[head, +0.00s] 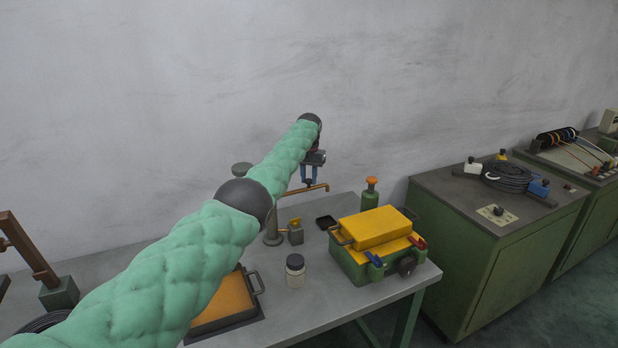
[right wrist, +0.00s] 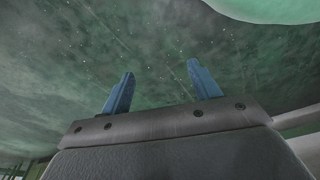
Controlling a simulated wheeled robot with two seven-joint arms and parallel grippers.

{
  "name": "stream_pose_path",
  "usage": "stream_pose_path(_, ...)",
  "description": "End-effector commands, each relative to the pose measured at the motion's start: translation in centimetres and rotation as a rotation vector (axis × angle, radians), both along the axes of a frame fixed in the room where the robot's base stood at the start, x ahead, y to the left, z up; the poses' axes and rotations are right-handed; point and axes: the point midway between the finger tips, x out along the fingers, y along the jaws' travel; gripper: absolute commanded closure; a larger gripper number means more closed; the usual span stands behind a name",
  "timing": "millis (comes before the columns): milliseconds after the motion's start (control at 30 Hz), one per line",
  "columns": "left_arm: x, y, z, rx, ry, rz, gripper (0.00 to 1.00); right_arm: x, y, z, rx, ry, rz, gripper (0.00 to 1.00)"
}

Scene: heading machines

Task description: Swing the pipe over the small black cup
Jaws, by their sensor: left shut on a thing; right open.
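The copper-coloured pipe (head: 318,187) reaches out to the right from a grey stand (head: 273,236) on the table, its tip bent down. My left gripper (head: 308,182) comes down from above with blue fingers and is shut on the pipe near its outer end. The small black cup (head: 326,222), a low square dish, sits on the table below and close to the pipe's tip; the tip appears above its back edge, but I cannot tell the exact alignment. My right gripper (right wrist: 162,86) is open and empty in the right wrist view, over dark green floor.
A green box with a yellow lid (head: 375,229) stands right of the cup. A green bottle with an orange cap (head: 370,194) is behind it. Green cabinets (head: 470,270) stand at right.

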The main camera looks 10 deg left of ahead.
Motion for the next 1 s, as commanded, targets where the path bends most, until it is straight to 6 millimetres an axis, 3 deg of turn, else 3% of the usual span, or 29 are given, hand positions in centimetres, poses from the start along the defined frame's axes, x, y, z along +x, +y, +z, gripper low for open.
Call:
stream_pose_path(67,0.1,0.1,0.3,0.001,-0.006,0.0,1.0,-0.2,-0.1,0.0,0.0,0.002,0.0,0.38)
stream_pose_path(100,0.1,0.1,0.3,0.001,-0.006,0.0,0.66,-0.3,-0.1,0.0,-0.001,0.003,0.0,0.38)
stream_pose_path(200,0.1,0.1,0.3,0.001,-0.005,0.0,0.52,-0.9,-0.3,-0.1,-0.003,0.008,0.001,0.38)
stream_pose_path(600,0.1,0.1,0.9,0.0,-0.005,-0.001,0.52,-2.2,-0.4,-0.7,-0.005,0.028,0.0,0.38)
stream_pose_path(700,0.2,0.1,2.0,0.0,-0.006,-0.001,0.52,0.2,0.9,1.1,0.008,0.012,-0.003,0.38)
stream_pose_path(1000,0.2,0.1,6.0,0.001,-0.005,0.0,0.52,1.1,1.9,4.1,0.015,0.038,-0.011,0.38)
